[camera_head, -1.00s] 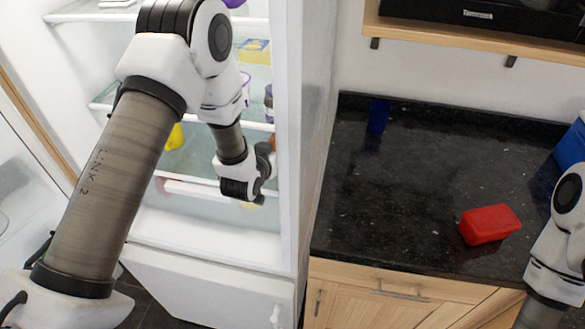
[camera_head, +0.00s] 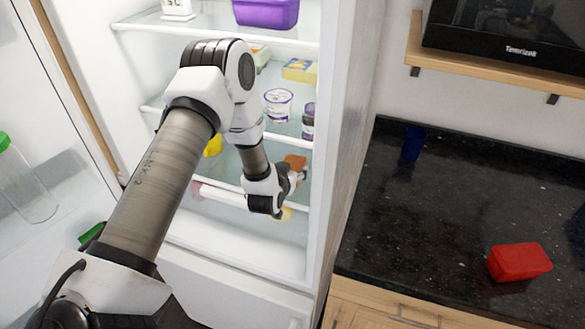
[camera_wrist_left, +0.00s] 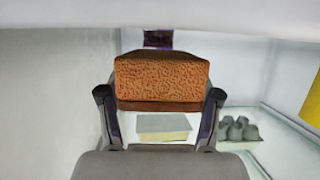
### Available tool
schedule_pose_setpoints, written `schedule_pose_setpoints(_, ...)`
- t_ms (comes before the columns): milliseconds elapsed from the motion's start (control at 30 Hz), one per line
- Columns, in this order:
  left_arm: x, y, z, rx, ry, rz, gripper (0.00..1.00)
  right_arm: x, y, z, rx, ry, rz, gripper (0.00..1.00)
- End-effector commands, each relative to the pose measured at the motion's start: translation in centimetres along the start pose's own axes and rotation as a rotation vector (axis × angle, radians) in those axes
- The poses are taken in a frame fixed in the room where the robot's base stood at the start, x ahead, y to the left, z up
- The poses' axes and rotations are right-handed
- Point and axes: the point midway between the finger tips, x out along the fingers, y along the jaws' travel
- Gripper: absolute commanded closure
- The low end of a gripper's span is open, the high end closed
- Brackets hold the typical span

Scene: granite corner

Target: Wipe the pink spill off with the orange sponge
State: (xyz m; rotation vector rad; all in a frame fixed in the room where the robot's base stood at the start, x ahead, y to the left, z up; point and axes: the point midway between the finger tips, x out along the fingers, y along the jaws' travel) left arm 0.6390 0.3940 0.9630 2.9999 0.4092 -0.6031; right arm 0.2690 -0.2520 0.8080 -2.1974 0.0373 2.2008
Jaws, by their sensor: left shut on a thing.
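My left gripper (camera_head: 291,181) reaches into the open fridge and is shut on the orange sponge (camera_head: 296,161). In the left wrist view the porous sponge (camera_wrist_left: 162,78) sits between the two dark fingers, with a darker brown layer along its lower edge. A small pinkish patch (camera_head: 197,187) shows at the left end of a low white shelf edge; I cannot tell whether it is the spill. No clear spill shows in the wrist view. My right gripper is out of view.
Fridge shelves hold a purple container (camera_head: 265,12), a yellow box (camera_head: 299,69), a white tub (camera_head: 278,104) and a dark jar (camera_head: 308,120). The fridge side wall (camera_head: 350,150) stands close right of the gripper. The counter holds a red container (camera_head: 519,262) and blue cup (camera_head: 412,142).

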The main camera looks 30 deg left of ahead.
Motion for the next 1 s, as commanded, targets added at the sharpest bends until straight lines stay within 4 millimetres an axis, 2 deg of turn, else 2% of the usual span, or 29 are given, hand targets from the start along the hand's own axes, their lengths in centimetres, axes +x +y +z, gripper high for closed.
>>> schedule_pose_setpoints(367, 0.0, 0.0, 0.1, 0.0, 0.0, 0.0, 0.49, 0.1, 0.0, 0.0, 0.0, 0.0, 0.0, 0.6)
schedule_pose_setpoints(1000, 0.5, 0.0, 1.3, 0.0, 0.0, 0.0, 0.49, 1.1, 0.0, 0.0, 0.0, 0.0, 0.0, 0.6)
